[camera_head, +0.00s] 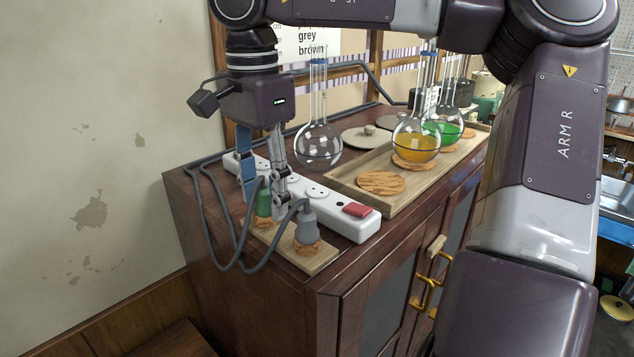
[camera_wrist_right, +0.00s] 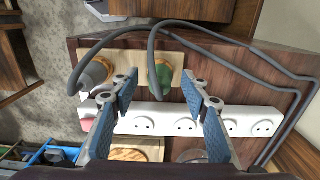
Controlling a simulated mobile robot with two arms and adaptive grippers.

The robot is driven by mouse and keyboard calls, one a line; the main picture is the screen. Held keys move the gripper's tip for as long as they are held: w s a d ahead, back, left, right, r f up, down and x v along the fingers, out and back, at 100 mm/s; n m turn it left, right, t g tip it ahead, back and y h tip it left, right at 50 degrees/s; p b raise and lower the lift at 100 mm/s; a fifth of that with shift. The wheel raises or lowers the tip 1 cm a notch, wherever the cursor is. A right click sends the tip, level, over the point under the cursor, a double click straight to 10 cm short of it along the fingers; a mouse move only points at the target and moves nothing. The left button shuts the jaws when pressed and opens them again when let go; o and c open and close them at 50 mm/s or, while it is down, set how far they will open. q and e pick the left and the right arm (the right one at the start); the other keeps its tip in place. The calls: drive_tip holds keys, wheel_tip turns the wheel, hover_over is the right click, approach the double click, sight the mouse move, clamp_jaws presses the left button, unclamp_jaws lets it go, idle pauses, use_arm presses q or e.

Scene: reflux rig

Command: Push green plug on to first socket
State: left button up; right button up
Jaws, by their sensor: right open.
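The green plug (camera_head: 263,204) stands in a cork ring on a small wooden board (camera_head: 318,262), in front of the white power strip (camera_head: 337,212). In the right wrist view the green plug (camera_wrist_right: 161,72) shows between the fingers, with its grey cable bending over it. My right gripper (camera_head: 264,192) points down at the plug, open, with one finger on either side. I cannot tell whether a finger touches it. The socket nearest the strip's red switch (camera_head: 357,209) is empty; this socket also shows in the right wrist view (camera_wrist_right: 143,124). My left gripper is out of view.
A grey plug (camera_head: 307,228) stands in a cork ring beside the green one. Grey cables loop over the cabinet's left edge. A wooden tray (camera_head: 405,198) with cork mats and flasks lies behind the strip. A clear flask (camera_head: 318,145) is near my gripper.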

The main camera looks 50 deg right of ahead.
sight(264, 189)
drive_tip(key=shift+c, duration=0.3)
clamp_jaws()
drive_tip(key=shift+r, duration=0.1)
drive_tip(key=shift+r+p, duration=2.9)
drive_tip(key=shift+p, duration=0.1)
